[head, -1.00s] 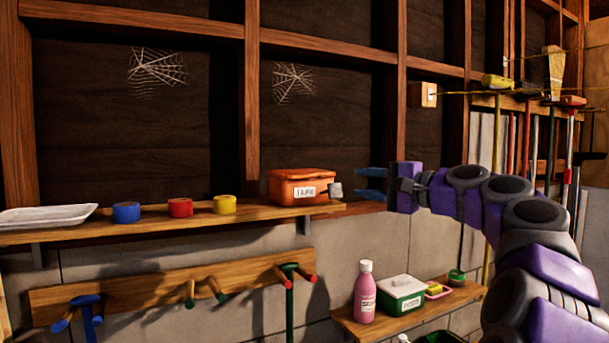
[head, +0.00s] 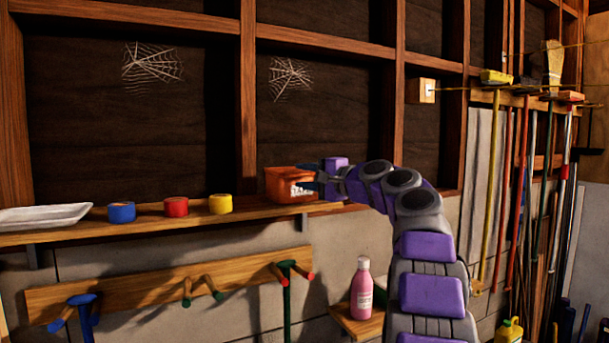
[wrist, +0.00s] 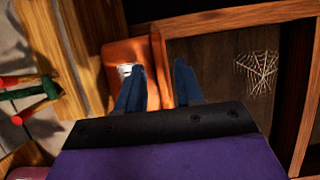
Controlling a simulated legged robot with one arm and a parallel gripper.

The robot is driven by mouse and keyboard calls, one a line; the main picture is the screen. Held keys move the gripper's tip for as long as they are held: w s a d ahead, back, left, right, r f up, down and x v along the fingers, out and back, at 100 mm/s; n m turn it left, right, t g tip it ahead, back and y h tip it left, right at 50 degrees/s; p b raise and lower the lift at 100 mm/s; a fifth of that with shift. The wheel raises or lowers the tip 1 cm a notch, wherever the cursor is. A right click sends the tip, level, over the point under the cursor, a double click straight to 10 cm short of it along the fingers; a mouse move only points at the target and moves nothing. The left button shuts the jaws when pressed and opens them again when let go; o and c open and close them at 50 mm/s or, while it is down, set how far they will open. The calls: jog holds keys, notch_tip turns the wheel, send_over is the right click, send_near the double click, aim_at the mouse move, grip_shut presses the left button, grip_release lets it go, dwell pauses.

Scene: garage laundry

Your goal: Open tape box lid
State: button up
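The orange tape box (head: 278,183) sits at the right part of the wooden wall shelf, its lid down. Its white label is partly hidden by my gripper (head: 306,178). In the wrist view the box (wrist: 117,52) appears turned on its side, with the lid rim (wrist: 158,62) as a raised orange strip. My gripper (wrist: 159,66) has its two blue fingers apart, one on each side of that strip. I cannot tell whether either finger touches it.
A white tray (head: 45,217) is at the far left of the shelf (head: 150,229). A pink bottle (head: 361,289) stands on a lower shelf. A wall stud (head: 248,100) rises behind.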

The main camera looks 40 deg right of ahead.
jog(key=shift+w+d+f, duration=0.15)
jog(key=shift+d, duration=0.55)
jog(key=shift+a+r, duration=0.2)
jog(key=shift+a, duration=0.55)
jog(key=c, duration=0.4)
grip_shut()
jog(key=shift+d, duration=0.15)
